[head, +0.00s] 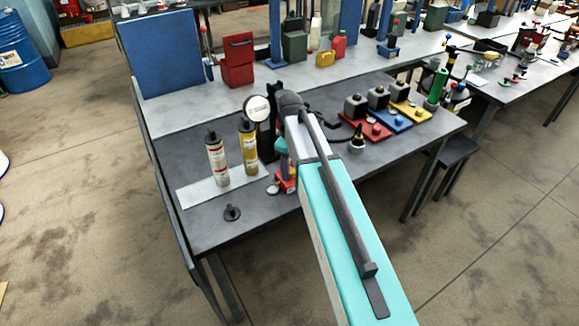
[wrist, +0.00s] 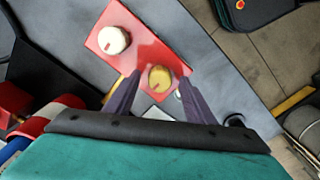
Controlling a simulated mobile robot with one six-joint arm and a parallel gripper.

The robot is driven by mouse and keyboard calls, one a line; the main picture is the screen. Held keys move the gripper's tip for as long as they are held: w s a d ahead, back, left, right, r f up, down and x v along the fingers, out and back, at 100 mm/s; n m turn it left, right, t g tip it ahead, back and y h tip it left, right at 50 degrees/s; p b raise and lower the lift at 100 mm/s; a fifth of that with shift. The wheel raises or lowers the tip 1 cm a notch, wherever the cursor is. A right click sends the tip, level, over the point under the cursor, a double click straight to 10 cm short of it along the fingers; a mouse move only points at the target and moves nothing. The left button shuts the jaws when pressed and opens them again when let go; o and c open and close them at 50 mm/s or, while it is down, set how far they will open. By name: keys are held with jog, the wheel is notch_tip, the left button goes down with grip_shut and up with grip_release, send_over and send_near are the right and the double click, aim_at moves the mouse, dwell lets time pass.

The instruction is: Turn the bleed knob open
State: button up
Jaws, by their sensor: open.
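In the wrist view a red plate (wrist: 104,62) carries a white round knob (wrist: 114,40) and a yellow round knob (wrist: 160,78), each with a red mark on its top. I cannot tell from labels which is the bleed knob. My gripper (wrist: 159,86) is open, and its two dark fingers point towards the plate. The yellow knob appears between the fingertips, and I cannot tell if they touch it. The white knob is clear of the fingers, up and to the left. In the head view my arm hides the fingers and the knobs.
On the grey bench (head: 195,235) stand a white-and-red cartridge (head: 216,160) and a yellow cartridge (head: 249,148) beside a round gauge (head: 257,109). A small black fitting (head: 232,212) sits near the front edge. Red, blue (head: 389,119) and yellow plates with dark blocks lie at right.

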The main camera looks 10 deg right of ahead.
jog(key=shift+f, duration=0.2)
jog(key=c, duration=1.1)
jog(key=shift+o, duration=0.2)
